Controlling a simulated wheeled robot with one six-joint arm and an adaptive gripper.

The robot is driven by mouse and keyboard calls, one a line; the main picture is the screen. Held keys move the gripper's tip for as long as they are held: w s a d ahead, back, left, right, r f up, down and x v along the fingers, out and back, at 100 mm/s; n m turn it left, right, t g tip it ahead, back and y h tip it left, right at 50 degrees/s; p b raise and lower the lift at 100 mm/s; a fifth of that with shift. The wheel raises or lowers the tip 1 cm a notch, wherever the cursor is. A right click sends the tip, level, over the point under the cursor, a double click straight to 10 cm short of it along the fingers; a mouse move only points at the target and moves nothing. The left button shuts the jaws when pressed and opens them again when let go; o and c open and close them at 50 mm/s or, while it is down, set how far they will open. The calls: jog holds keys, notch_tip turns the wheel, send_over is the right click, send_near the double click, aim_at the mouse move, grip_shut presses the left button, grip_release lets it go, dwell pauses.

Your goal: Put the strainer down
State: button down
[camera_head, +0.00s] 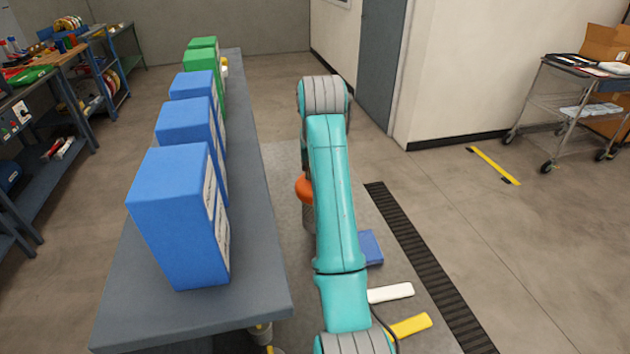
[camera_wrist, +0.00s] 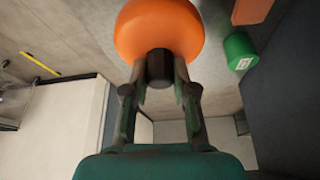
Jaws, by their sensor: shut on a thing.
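The strainer has an orange rounded top (camera_head: 304,190) with a grey mesh-like cylinder (camera_head: 308,216) below it. In the head view it shows just left of my teal arm, which hides part of it. In the wrist view its orange top (camera_wrist: 158,28) and a dark knob fill the upper middle. My gripper (camera_wrist: 160,70) is shut on the dark knob, one finger on each side. In the head view the strainer appears to hang upright in the air, right of the grey table (camera_head: 255,235). My gripper is hidden behind my arm there.
Several blue boxes (camera_head: 180,205) and green boxes (camera_head: 203,65) stand in a row on the table. A floor grate (camera_head: 425,260) runs right of my arm. A cart (camera_head: 575,95) stands far right. In the wrist view a green cylinder (camera_wrist: 240,50) is at upper right.

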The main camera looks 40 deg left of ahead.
jog(key=shift+d+f, duration=0.1)
jog(key=shift+f, duration=1.6)
jog(key=c, duration=0.9)
grip_release()
